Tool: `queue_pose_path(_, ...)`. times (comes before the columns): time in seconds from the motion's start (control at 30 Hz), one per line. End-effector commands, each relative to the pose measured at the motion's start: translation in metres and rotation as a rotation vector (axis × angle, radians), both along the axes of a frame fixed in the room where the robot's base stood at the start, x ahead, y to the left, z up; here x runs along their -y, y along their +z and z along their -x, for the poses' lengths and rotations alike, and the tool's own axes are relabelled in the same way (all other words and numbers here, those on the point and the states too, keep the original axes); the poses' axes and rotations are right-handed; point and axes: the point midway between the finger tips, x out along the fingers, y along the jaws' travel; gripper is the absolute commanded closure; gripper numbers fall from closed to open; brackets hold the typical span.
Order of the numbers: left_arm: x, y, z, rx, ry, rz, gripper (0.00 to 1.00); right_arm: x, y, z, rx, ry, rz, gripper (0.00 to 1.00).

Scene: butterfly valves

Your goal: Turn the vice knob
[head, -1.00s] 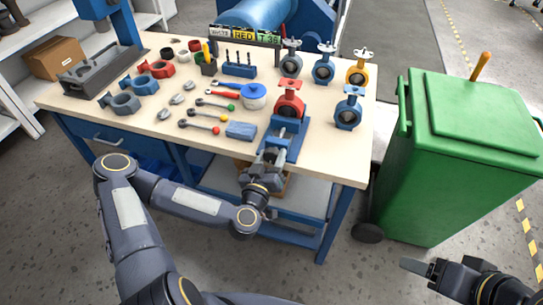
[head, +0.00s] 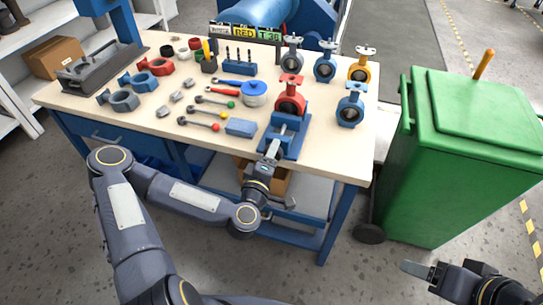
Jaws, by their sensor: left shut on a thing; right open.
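The blue vice (head: 297,145) is at the front right edge of the workbench, with a red butterfly valve (head: 290,98) standing at its jaws. My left gripper (head: 271,150) reaches up from below to the front end of the vice, seen nearly edge-on. It is shut on the vice knob, which its fingers hide almost completely. My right gripper (head: 418,268) is open and empty over the floor at the lower right, well apart from the bench.
The workbench (head: 85,115) holds more valves (head: 350,105), wrenches, a blue-lidded pot (head: 254,94) and a blue block (head: 240,128). A green bin (head: 455,160) stands right of the bench. Grey floor is clear between bin and my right arm.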

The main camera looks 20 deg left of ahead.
Motion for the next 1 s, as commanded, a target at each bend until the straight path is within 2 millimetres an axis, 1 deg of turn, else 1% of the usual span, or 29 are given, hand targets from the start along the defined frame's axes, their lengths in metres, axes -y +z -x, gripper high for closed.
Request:
queue_pose_path(0.4, 0.000, -0.003, 0.000, -0.013, 0.001, 0.400, 0.76, 0.000, -0.012, 0.000, 0.000, 0.000, 0.000, 0.32)
queue_pose_path(1.0, 0.000, -0.004, 0.000, -0.034, 0.002, 0.970, 0.76, 0.000, -0.023, 0.000, 0.000, 0.000, 0.000, 0.32)
